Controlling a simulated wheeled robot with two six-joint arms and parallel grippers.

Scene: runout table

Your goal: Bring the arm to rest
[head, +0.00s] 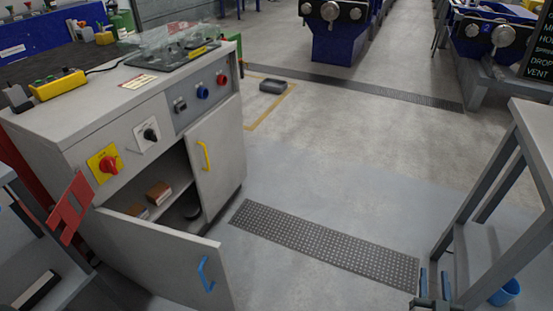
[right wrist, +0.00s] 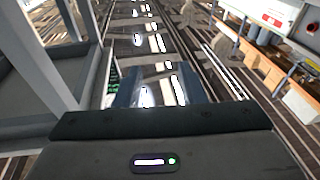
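My right gripper (head: 434,284) shows at the bottom edge of the head view, right of centre. Its two bluish fingers stand apart with nothing seen between them. It is beside the grey table frame at the right. The right wrist view also shows my right gripper (right wrist: 160,90), fingers spread and empty. My left gripper is not in the head view. The grey cabinet (head: 222,132) stands at the left, well apart from the right gripper. Its blue-handled door (head: 160,262) is swung open, and its yellow-handled door (head: 218,160) also stands open.
A grey table frame (head: 465,215) stands close at the right, with a blue bucket (head: 505,292) below. Brown boxes (head: 158,192) sit inside the cabinet. A perforated floor strip (head: 320,243) crosses the clear floor. A small dark box (head: 272,86) lies farther back.

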